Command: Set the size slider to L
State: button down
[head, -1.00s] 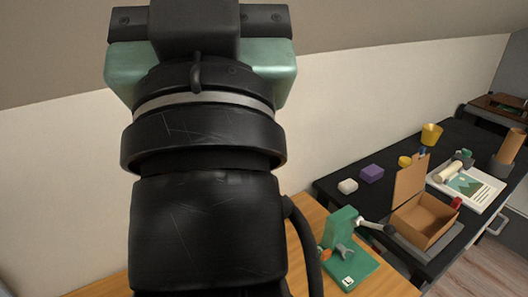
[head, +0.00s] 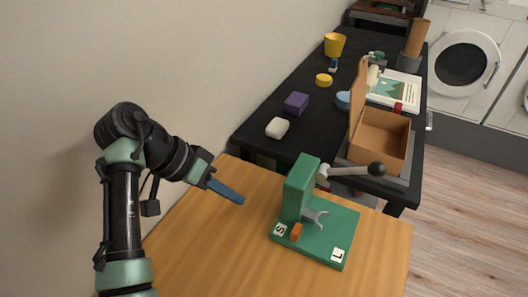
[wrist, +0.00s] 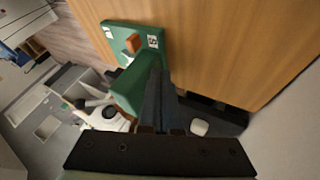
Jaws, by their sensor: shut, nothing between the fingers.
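A green device (head: 315,237) with a flat base and an upright block sits on the wooden table. Its orange slider knob (head: 296,232) is at the S end, beside the white S label (head: 280,230). The white L label (head: 337,255) is at the other end of the front edge. My gripper (head: 238,200) is shut and empty, above the table and left of the device, apart from it. In the wrist view, the dark fingers (wrist: 158,100) overlap the green block, and the orange knob (wrist: 133,43) shows beyond them, next to the S label.
A grey lever with a black ball (head: 376,169) sticks out right from the block. Behind, a black desk (head: 262,137) holds an open cardboard box (head: 381,139), a white block (head: 277,127), a purple block (head: 296,103) and a yellow cup (head: 334,45). Bare wood (head: 215,250) lies left of the device.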

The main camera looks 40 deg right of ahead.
aim_at(296, 232)
jog(key=shift+s, duration=0.25)
jog(key=b+x, duration=0.1)
jog(key=x, duration=0.9)
jog(key=s, duration=0.1)
jog(key=s+d, duration=0.1)
jog(key=shift+s, duration=0.35)
jog(key=shift+s+d, duration=0.25)
jog(key=shift+s, duration=0.2)
jog(key=shift+d, duration=0.1)
